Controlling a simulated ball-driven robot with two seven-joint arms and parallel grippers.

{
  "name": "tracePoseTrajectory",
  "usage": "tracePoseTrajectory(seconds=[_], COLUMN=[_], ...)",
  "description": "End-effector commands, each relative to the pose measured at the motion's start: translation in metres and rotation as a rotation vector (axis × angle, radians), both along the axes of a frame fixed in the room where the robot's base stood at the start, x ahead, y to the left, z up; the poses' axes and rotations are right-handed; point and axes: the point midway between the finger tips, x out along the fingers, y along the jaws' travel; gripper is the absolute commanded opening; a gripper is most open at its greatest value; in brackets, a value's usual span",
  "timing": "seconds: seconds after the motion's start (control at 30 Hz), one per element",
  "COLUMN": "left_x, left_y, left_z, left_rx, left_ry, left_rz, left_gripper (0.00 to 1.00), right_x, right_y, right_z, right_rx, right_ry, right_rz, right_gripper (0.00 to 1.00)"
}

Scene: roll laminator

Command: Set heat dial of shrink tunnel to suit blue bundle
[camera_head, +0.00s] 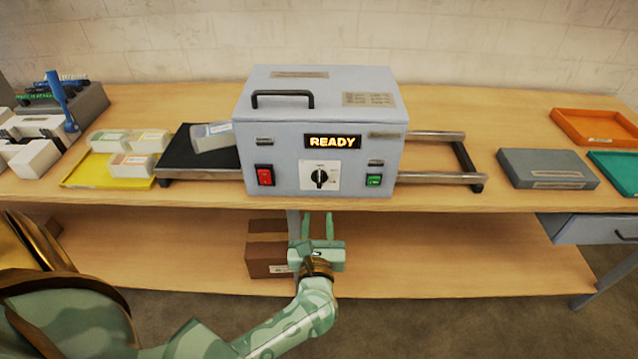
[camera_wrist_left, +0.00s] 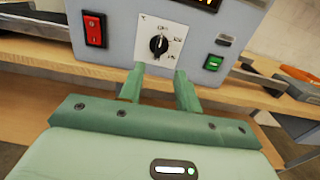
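The shrink tunnel (camera_head: 320,130) is a light grey box on the bench with a lit READY display (camera_head: 332,142). Its black heat dial (camera_head: 319,177) sits on a white plate on the front, its pointer roughly upright; it also shows in the left wrist view (camera_wrist_left: 158,45). My left gripper (camera_head: 318,217) is open and empty, below and in front of the dial and apart from it. In the left wrist view its two fingers (camera_wrist_left: 160,84) point toward the dial plate. A grey-white bundle (camera_head: 212,135) lies on the black infeed at the left; no clearly blue bundle shows. My right gripper is not in view.
A red switch (camera_head: 265,175) and a green button (camera_head: 374,181) flank the dial. A yellow tray (camera_head: 80,180) with several bundles stands left. A grey closed box (camera_head: 545,168), an orange tray (camera_head: 597,128) and a teal tray (camera_head: 622,184) are right. A cardboard box (camera_head: 262,262) is on the lower shelf.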

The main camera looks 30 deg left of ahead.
Motion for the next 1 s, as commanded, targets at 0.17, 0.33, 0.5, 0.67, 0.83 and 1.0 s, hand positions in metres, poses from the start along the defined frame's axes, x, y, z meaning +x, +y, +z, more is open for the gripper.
tracePoseTrajectory(seconds=[0.17, 0.33, 0.5, 0.67, 0.83, 1.0], left_x=[0.041, 0.075, 0.096, 0.104, 0.105, 0.105], left_y=[0.026, 0.046, 0.059, 0.065, 0.065, 0.065], left_z=[0.002, 0.001, 0.0, 0.0, 0.0, 0.0], left_rx=[0.007, 0.007, 0.008, 0.006, 0.006, 0.006], left_ry=[-0.002, 0.0, 0.001, 0.003, 0.003, 0.003], left_rz=[0.0, 0.0, -0.001, 0.0, -0.001, -0.001], left_gripper=[0.34, 0.34, 0.34, 0.34, 0.34, 0.11], right_x=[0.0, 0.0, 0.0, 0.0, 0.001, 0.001], right_y=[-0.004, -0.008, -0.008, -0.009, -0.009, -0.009], right_z=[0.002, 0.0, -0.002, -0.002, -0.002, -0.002], right_rx=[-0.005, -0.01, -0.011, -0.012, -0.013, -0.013], right_ry=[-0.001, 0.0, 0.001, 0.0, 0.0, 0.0], right_rz=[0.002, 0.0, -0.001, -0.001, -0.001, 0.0], right_gripper=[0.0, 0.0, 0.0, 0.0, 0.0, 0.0])
